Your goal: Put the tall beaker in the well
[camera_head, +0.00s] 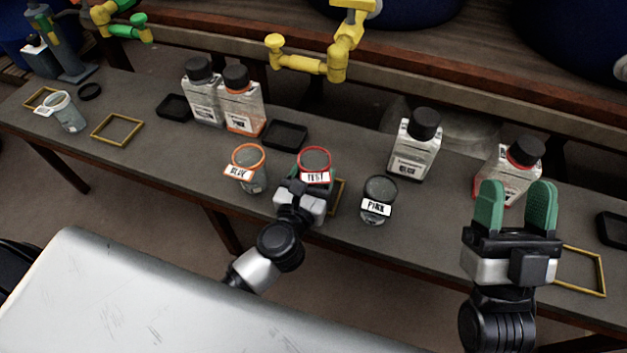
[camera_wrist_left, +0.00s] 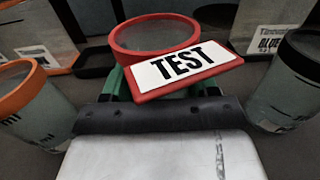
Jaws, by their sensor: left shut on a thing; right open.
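A red-rimmed beaker labelled TEST (camera_head: 314,159) is between the fingers of my left gripper (camera_head: 309,184). The left gripper is shut on it, and the beaker looks upright. Its red rim and label also fill the upper middle of the left wrist view (camera_wrist_left: 160,38). Its lower part is hidden by the gripper, so I cannot tell whether its base touches the table. A yellow square frame (camera_head: 341,194) shows partly behind and right of the beaker, mostly hidden. My right gripper (camera_head: 517,205) is open and empty, over the table's right side.
An orange-rimmed beaker (camera_head: 250,168) stands close left of the held beaker. A dark-rimmed beaker labelled PINK (camera_head: 378,200) stands to its right. Capped bottles (camera_head: 242,100) (camera_head: 414,145) stand behind. Other yellow frames (camera_head: 117,129) (camera_head: 584,271) lie left and right. A yellow tap (camera_head: 325,62) overhangs the back.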

